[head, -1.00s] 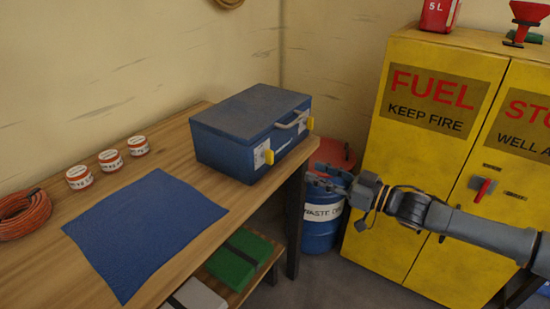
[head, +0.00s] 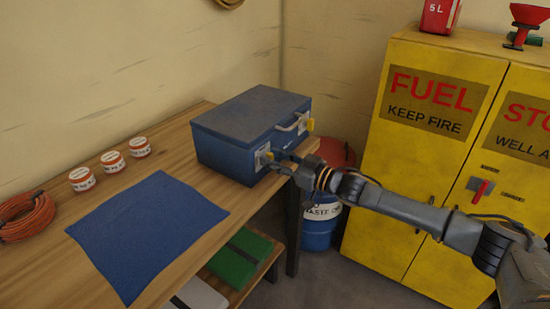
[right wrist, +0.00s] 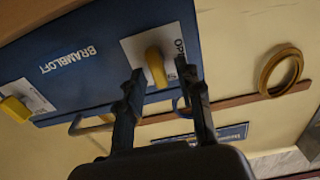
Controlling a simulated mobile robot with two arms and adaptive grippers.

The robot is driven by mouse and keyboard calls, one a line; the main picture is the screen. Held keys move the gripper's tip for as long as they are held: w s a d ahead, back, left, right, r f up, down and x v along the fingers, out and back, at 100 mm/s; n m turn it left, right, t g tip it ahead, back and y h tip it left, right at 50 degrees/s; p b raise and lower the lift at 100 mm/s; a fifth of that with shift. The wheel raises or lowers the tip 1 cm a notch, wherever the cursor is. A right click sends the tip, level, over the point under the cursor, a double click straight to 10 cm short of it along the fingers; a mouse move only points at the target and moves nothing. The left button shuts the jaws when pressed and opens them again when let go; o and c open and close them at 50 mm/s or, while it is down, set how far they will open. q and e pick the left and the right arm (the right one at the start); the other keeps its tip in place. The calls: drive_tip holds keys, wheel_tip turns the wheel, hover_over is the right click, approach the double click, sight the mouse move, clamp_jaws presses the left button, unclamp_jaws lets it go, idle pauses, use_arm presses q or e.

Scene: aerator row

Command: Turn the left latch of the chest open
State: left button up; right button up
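The blue chest (head: 245,120) stands shut at the far right end of the wooden bench. Its left latch (head: 268,155) is yellow on a white plate on the front, mostly hidden by my gripper in the head view. My right gripper (head: 274,164) is at this latch. In the right wrist view the left latch (right wrist: 157,67) shows between the tips of my open fingers (right wrist: 160,72), with a visible gap on both sides. Part of a word starting "OP" shows beside it. The right latch (head: 310,124) is also yellow. My left gripper is out of view.
The chest's grey handle (head: 294,122) sticks out between the latches. A blue cloth (head: 145,230), several small tins (head: 111,161) and an orange coil (head: 22,215) lie on the bench. A blue drum (head: 318,233) and a yellow cabinet (head: 400,190) stand to the right.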

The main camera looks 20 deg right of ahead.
drive_tip(key=shift+s, duration=0.1)
clamp_jaws()
drive_tip(key=shift+n, duration=0.4)
drive_tip(key=n+p, duration=0.1)
drive_tip(key=n, duration=0.1)
drive_tip(key=shift+s+a+n, duration=0.1)
drive_tip(key=shift+n, duration=0.3)
drive_tip(key=n, duration=0.4)
drive_tip(key=n+b, duration=0.1)
drive_tip(key=n, duration=0.4)
drive_tip(key=f+n, duration=0.1)
drive_tip(key=n, duration=0.4)
drive_tip(key=shift+s+a, duration=0.2)
drive_tip(key=shift+a, duration=0.1)
drive_tip(key=shift+n, duration=0.3)
